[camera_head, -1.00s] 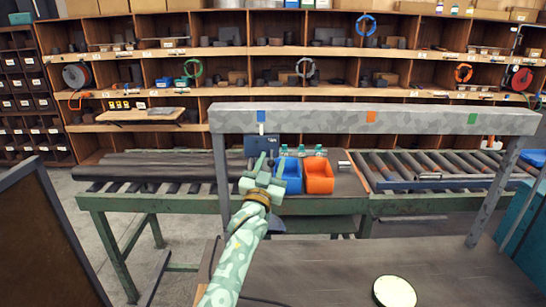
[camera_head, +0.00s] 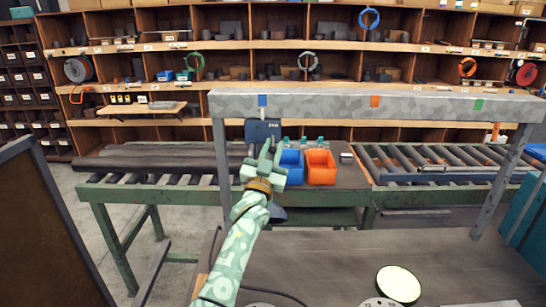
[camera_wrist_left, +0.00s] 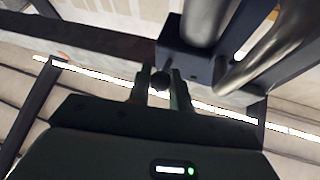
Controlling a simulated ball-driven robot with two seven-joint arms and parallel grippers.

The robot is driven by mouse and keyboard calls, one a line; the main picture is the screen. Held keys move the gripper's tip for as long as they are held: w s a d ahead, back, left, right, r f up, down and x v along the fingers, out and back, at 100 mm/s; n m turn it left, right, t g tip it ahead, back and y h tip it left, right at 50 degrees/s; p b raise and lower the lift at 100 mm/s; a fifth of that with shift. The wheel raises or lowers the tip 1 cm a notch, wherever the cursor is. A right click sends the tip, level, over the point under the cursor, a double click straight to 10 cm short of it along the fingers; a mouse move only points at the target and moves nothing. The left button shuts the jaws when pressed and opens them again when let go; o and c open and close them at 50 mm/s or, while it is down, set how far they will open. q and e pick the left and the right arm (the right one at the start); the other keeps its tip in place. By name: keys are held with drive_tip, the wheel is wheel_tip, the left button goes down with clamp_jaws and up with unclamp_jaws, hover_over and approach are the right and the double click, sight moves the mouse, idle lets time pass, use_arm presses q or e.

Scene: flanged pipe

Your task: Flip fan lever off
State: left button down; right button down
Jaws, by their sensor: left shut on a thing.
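The dark blue fan switch box (camera_head: 262,130) hangs under the grey overhead beam, below its blue tag. My left gripper (camera_head: 271,150) reaches up to it from below. In the left wrist view, the box (camera_wrist_left: 186,55) is close above the fingers. There my left gripper (camera_wrist_left: 161,78) is shut on the dark round knob of the fan lever (camera_wrist_left: 160,80), which lies between the fingertips. The lever is mostly hidden by the gripper in the head view. My right gripper is not in view.
The grey beam (camera_head: 330,103) has blue, orange and green tags. A blue bin (camera_head: 291,168) and an orange bin (camera_head: 320,168) stand behind my gripper, beside roller conveyors. A pale round disc (camera_head: 398,284) lies on the front bench (camera_head: 330,265). Shelves fill the back.

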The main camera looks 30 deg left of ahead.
use_arm(q)
drive_tip(key=c, duration=1.3)
unclamp_jaws()
drive_tip(key=shift+w, duration=0.1)
drive_tip(key=b+v, duration=0.1)
drive_tip(key=v, duration=1.5)
drive_tip(key=shift+f, duration=0.1)
